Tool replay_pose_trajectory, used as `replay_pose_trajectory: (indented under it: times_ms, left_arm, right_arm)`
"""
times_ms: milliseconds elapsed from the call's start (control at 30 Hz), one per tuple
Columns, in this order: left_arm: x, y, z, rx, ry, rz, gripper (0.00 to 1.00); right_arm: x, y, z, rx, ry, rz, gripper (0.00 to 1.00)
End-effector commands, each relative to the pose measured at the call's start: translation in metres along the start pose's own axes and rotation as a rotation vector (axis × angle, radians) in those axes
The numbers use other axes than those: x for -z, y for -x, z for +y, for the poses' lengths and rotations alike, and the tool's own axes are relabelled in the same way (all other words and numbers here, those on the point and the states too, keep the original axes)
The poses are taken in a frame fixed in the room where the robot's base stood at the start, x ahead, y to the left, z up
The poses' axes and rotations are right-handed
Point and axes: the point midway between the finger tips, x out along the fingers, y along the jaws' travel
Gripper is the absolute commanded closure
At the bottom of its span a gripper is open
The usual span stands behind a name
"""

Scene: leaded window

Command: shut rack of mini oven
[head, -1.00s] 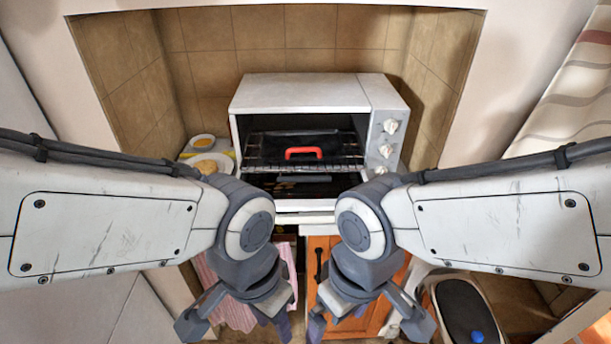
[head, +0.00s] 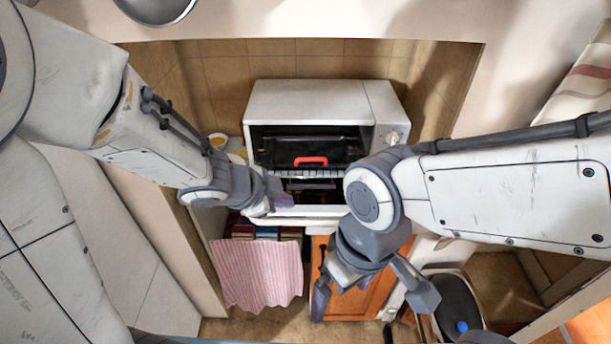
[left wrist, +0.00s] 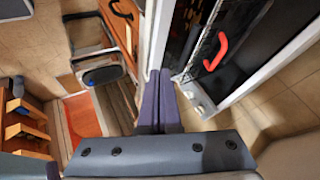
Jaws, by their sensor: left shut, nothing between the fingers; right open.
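The white mini oven (head: 310,98) stands in the tiled alcove, its front open and its door lowered. The wire rack (head: 290,174) shows inside, with a red handle (head: 311,161) on a dark tray above it. The handle also shows in the left wrist view (left wrist: 217,52), beside the rack's wire edge. My left gripper (head: 282,197) is shut and empty at the left of the oven's open front, near the lowered door. Its closed fingers show in the left wrist view (left wrist: 160,80), apart from the rack. My right gripper (head: 372,292) is open and empty, low in front of the orange cabinet.
A pink striped cloth (head: 262,275) hangs below the oven at left. An orange cabinet door (head: 352,300) is below it. A dark-topped bin (head: 450,297) with a blue spot stands at lower right. My right forearm covers the oven's lower right.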

Motion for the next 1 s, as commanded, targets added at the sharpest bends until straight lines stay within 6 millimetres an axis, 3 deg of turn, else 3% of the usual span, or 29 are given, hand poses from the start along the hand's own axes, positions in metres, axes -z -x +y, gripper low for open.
replay_pose_trajectory:
  times_ms: [333,400,667,800,1000]
  left_arm:
    - [0.000,-0.026,0.002,-0.006,-0.002,0.002,1.00]
    - [-0.002,-0.048,0.004,-0.005,-0.006,0.004,1.00]
    - [-0.002,-0.102,0.003,-0.004,-0.005,0.002,1.00]
    - [0.004,-0.104,-0.021,-0.001,-0.004,0.001,1.00]
    - [0.005,-0.111,-0.035,-0.001,-0.005,0.002,1.00]
  right_arm:
    - [0.000,0.001,0.000,0.000,0.000,0.000,0.00]
    - [-0.001,-0.014,0.001,0.000,0.000,0.000,0.00]
    - [-0.002,-0.036,0.003,0.000,0.001,-0.001,0.00]
    - [-0.001,-0.015,0.001,0.000,0.001,0.000,0.00]
    - [0.000,-0.007,0.001,0.000,0.001,0.000,0.00]
